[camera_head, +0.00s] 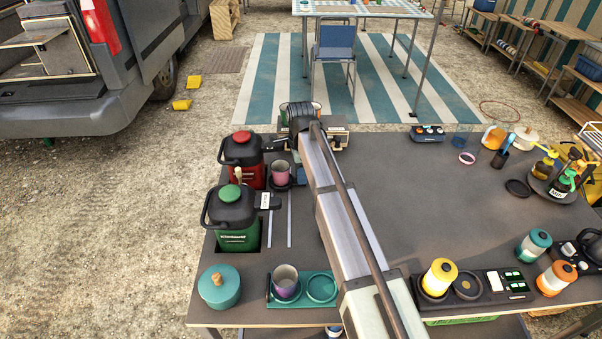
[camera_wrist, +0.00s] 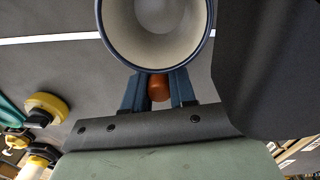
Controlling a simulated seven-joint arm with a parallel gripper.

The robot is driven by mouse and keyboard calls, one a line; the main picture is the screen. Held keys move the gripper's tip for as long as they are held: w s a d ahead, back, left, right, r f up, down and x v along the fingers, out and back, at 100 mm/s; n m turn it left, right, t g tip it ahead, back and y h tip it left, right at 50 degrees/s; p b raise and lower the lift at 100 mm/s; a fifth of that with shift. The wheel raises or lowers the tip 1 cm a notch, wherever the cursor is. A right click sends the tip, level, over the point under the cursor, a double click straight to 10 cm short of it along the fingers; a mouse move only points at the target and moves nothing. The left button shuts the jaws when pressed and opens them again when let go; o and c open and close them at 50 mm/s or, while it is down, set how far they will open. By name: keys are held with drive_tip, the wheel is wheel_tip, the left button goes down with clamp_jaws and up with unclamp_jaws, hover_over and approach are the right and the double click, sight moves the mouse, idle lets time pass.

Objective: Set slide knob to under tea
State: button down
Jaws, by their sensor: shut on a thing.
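My gripper (camera_wrist: 158,92) has its blue fingers closed on a small orange knob, which I take for the slide knob (camera_wrist: 158,86). A pale-lined cup with a dark rim (camera_wrist: 152,35) stands right beside it. In the head view the pink-purple cup (camera_head: 281,174) sits on a dark holder by the red urn (camera_head: 245,158), and the blue fingers (camera_head: 298,175) are at its right. The knob is hidden there. Two pale slide rails (camera_head: 289,225) run towards the green urn (camera_head: 238,238). The urn labels are too small to read, so I cannot tell which is tea.
A teal pot (camera_head: 219,286) and a second cup (camera_head: 286,278) in a green tray stand at the front left. The middle of the table (camera_head: 430,190) is largely clear.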

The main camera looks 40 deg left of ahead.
drive_tip(key=shift+w+a, duration=1.3)
drive_tip(key=shift+a, duration=0.05)
drive_tip(key=shift+r, duration=0.1)
drive_tip(key=c, duration=0.9)
unclamp_jaws()
wheel_tip(320, 180, up, 14)
drive_tip(key=shift+w+a, duration=0.2)
drive_tip(key=shift+a, duration=0.05)
drive_tip(key=shift+w, duration=0.1)
